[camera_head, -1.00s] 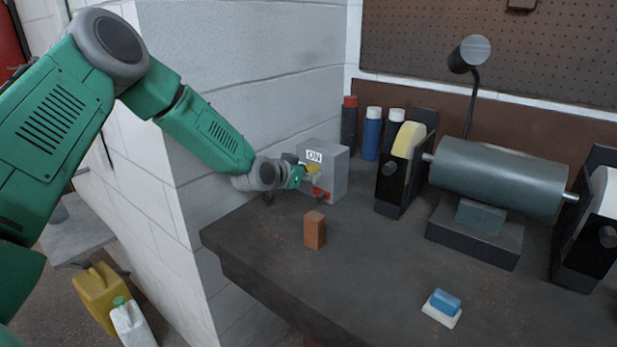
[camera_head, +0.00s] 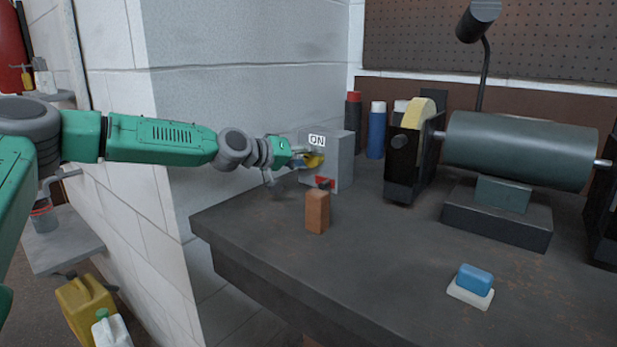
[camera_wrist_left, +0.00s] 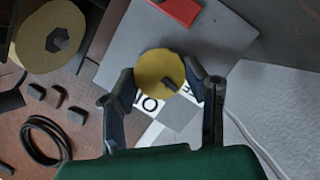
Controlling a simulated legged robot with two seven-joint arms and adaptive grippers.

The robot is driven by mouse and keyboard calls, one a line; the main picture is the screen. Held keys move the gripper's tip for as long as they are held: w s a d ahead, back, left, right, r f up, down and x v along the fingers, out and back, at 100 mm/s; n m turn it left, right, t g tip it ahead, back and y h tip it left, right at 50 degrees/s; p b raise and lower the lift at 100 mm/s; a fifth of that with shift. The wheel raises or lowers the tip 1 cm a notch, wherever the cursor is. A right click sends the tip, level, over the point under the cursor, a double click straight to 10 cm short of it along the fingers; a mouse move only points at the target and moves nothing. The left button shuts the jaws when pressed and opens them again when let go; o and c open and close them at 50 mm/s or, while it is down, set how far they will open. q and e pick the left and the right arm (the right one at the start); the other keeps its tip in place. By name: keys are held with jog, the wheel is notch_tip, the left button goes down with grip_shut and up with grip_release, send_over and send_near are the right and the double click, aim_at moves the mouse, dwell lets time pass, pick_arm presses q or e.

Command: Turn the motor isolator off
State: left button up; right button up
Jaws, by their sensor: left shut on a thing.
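The motor isolator is a grey box (camera_head: 343,165) on the bench against the white block wall. Its front has a white label reading ON, a yellow round knob (camera_head: 314,160) and a red part (camera_head: 325,183) below. My left gripper (camera_head: 306,160) is at the knob. In the left wrist view, the fingers of my left gripper (camera_wrist_left: 163,88) stand on either side of the yellow knob (camera_wrist_left: 158,70) and are shut on it. Part of the label (camera_wrist_left: 155,104) shows between the fingers, partly hidden. My right gripper is not in view.
A brown block (camera_head: 317,211) stands on the bench (camera_head: 385,265) in front of the isolator. A bench grinder (camera_head: 520,150) and a lamp (camera_head: 480,20) stand to the right, with bottles (camera_head: 377,130) behind. A blue and white block (camera_head: 473,281) lies at the front right.

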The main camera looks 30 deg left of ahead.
pick_arm(q)
jog(key=shift+s+f+n+h+b, duration=0.1)
jog(key=shift+f+n+h+b, duration=0.25)
jog(key=shift+f+b, duration=0.55)
jog(key=shift+r+n+b, duration=0.25)
jog(key=shift+r+b, duration=0.05)
jog(key=shift+b, duration=0.1)
jog(key=o, duration=1.1)
jog(key=shift+c, duration=0.2)
jog(key=shift+o, duration=0.4)
jog(key=shift+a+r, duration=0.1)
jog(key=shift+r, duration=0.2)
